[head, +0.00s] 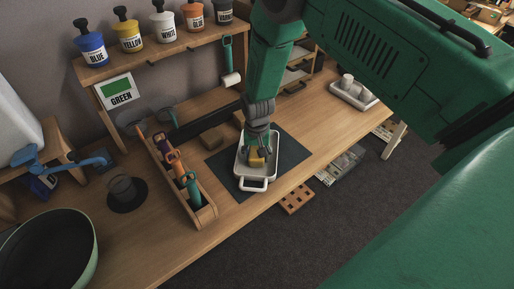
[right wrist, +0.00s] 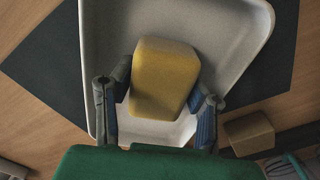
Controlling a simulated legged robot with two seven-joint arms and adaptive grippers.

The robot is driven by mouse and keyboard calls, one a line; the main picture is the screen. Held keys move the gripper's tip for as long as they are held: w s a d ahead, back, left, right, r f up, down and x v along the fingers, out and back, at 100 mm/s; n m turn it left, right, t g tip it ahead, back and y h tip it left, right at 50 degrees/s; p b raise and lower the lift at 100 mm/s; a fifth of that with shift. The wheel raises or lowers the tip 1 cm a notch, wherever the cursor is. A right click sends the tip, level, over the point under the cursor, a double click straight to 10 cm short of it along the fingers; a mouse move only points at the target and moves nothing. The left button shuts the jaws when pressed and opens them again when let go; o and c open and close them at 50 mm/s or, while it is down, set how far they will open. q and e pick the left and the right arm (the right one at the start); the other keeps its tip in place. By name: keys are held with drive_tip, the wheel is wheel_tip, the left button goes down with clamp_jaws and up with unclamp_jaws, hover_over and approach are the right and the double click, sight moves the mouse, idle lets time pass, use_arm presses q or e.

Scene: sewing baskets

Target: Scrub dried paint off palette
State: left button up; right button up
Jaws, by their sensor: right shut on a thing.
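A white palette tray (head: 243,178) lies on a dark mat (head: 288,155) on the wooden bench. The palette (right wrist: 230,35) fills much of the right wrist view, and its inner surface looks pale grey-white. My right gripper (head: 257,154) is over the palette, pointing down. It is shut on a yellow sponge block (right wrist: 163,76), with a finger on each side. The sponge (head: 257,161) is inside the palette's rim; whether it touches the surface is hard to tell. Dried paint is not clearly visible. My left gripper is not in view.
A wooden caddy (head: 206,214) with colored-handled tools stands left of the mat. A wooden block (right wrist: 250,133) sits beside the palette. A green bowl (head: 90,225) and a dark cup (head: 122,189) are further left. Paint bottles (head: 92,46) line a shelf behind. The bench's front edge is close to the palette.

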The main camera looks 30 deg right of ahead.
drive_tip(key=shift+s+a+f, duration=0.1)
drive_tip(key=shift+s+f, duration=0.1)
drive_tip(key=shift+s, duration=0.1)
drive_tip(key=shift+r, duration=0.1)
drive_tip(key=shift+w+r+p, duration=0.15)
drive_tip(key=shift+r+p, duration=2.05)
drive_tip(key=shift+r, duration=0.8)
drive_tip(key=shift+r+p, duration=1.2)
drive_tip(key=shift+r, duration=0.4)
drive_tip(key=shift+f, duration=0.15)
